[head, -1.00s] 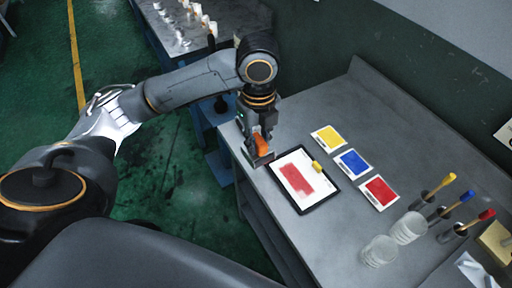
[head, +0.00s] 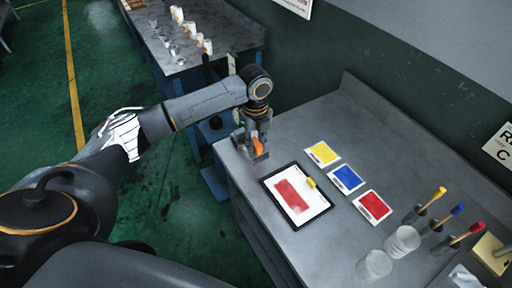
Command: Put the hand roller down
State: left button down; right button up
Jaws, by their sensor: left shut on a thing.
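My left gripper (head: 257,150) is over the left end of the grey workbench, just beyond the upper left edge of the dark-framed tray. It is shut on the hand roller, whose orange part (head: 258,146) shows at the fingers. The fingers hide most of the roller, and I cannot tell whether its lower end touches the bench top. My right gripper is not in view.
The tray (head: 305,223) holds a white sheet with a red patch (head: 289,195) and a small yellow piece (head: 311,183). Yellow (head: 322,153), blue (head: 347,179) and red (head: 373,206) cards lie beside it. Clear cups (head: 402,241) and colour-tipped tools stand right. Bare bench lies behind the cards.

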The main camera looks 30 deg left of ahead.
aim_at(256, 150)
pick_arm(q)
jog(key=shift+w+a+f, duration=0.1)
jog(key=shift+w+f, duration=0.2)
jog(key=shift+f, duration=0.1)
jog(key=shift+f+p, duration=0.3)
jog(key=shift+f, duration=1.2)
jog(key=c, duration=1.1)
grip_release()
jog(key=shift+f, duration=0.15)
notch_tip(256, 150, up, 12)
jog(key=shift+s+r+b, duration=0.1)
jog(key=shift+r+b, duration=0.1)
jog(key=shift+b, duration=0.7)
